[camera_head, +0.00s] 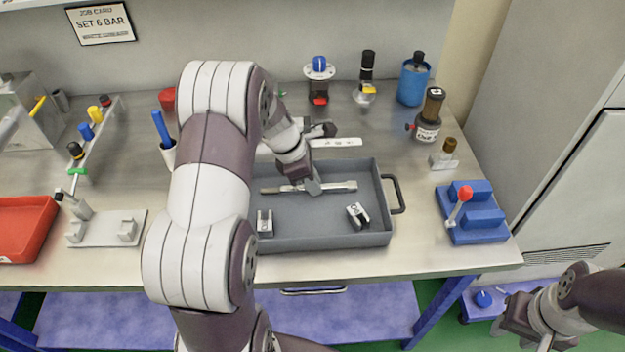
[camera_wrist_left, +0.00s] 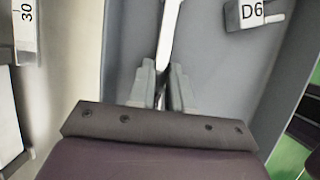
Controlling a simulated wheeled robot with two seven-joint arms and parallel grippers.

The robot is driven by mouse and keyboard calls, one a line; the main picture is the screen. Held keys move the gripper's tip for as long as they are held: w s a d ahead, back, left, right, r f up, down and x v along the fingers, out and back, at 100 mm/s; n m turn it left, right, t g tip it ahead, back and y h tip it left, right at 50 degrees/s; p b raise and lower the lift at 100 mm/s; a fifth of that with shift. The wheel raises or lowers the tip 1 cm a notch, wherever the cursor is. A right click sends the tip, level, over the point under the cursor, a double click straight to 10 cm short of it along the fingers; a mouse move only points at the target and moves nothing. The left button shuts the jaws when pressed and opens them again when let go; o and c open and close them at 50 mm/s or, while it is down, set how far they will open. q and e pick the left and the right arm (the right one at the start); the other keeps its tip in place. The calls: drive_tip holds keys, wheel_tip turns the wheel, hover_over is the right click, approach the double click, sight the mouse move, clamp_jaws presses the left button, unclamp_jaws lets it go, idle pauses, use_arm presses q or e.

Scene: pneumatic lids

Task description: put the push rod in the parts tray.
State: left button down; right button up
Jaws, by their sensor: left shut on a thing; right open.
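The push rod (camera_head: 340,186) is a slim light metal bar over the floor of the grey parts tray (camera_head: 330,240). My left gripper (camera_head: 313,188) reaches down over the tray and is shut on the push rod near its middle. In the left wrist view the push rod (camera_wrist_left: 169,35) runs up from between the fingers (camera_wrist_left: 162,90), with the grey tray (camera_wrist_left: 215,60) behind it. I cannot tell whether the rod touches the tray floor. My right gripper (camera_head: 520,318) is open at the lower right, off the bench's front edge.
Two small metal clevises lie in the tray, a left one (camera_head: 265,223) and a right one (camera_head: 358,215); the latter is marked D6. A white scale strip (camera_head: 338,142) lies behind the tray. A blue block with a red-knobbed lever (camera_head: 468,215) stands right. A red tray (camera_head: 22,228) is left.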

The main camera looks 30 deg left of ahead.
use_arm(q)
drive_tip(key=c, duration=1.1)
unclamp_jaws()
drive_tip(key=shift+o, duration=0.2)
drive_tip(key=v, duration=1.2)
drive_tip(key=shift+s+r, duration=0.1)
